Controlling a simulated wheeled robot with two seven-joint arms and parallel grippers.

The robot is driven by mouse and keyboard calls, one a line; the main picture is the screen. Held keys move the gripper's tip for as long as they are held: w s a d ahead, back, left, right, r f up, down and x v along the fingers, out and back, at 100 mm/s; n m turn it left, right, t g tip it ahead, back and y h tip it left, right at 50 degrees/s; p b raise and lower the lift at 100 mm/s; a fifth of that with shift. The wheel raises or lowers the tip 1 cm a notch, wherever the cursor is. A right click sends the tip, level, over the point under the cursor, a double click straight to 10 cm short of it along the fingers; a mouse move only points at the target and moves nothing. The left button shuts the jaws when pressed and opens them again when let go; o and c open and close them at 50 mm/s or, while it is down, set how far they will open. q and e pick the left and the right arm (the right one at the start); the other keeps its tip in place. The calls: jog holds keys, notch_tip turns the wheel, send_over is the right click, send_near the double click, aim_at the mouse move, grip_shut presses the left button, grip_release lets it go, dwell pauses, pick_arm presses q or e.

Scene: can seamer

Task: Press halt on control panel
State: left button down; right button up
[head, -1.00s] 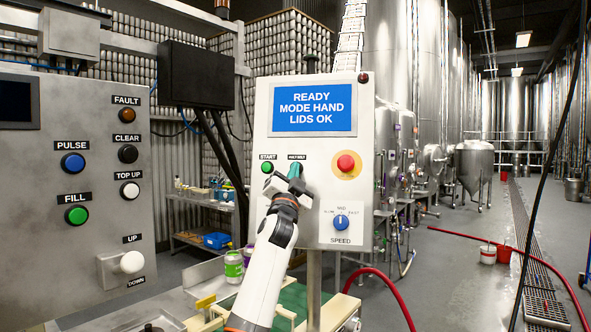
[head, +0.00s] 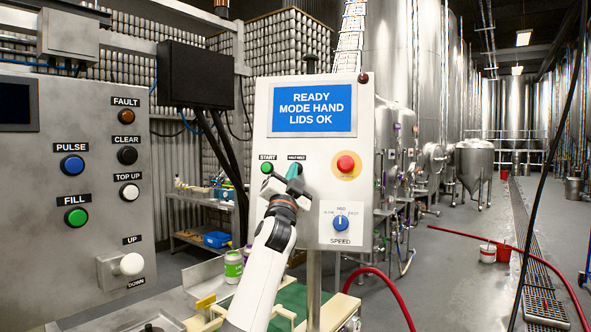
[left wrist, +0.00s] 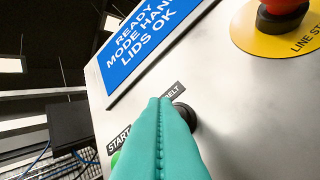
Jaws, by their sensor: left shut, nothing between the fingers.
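The control panel (head: 262,215) stands in the middle of the head view, its screen reading READY, MODE HAND, LIDS OK. A dark button (head: 299,168) sits right of the green START button (head: 267,168), under a small label ending in BELT. My left gripper (head: 292,171), with teal fingers, is shut and empty in front of the dark button. In the left wrist view the fingertips (left wrist: 160,100) overlap the left side of the dark button (left wrist: 187,114), hiding part of it and of its label. I cannot tell whether they touch. My right gripper is not in view.
A red stop button (head: 346,163) on a yellow disc lies right of the dark button. A blue speed knob (head: 341,222) is below it. Another panel (head: 100,200) with several buttons stands at left. A red hose (head: 385,281) runs at lower right.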

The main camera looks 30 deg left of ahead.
pick_arm(q)
jog(key=shift+s+d+r+p, duration=0.15)
jog(key=shift+s+d, duration=0.15)
jog(key=shift+s, duration=0.45)
jog(key=shift+s+d+r+p, duration=0.1)
jog(key=shift+s+d+p, duration=0.15)
jog(key=shift+s, duration=0.55)
jog(key=shift+s+d+r+p, duration=0.15)
jog(key=shift+s+d, duration=0.15)
jog(key=shift+s, duration=0.45)
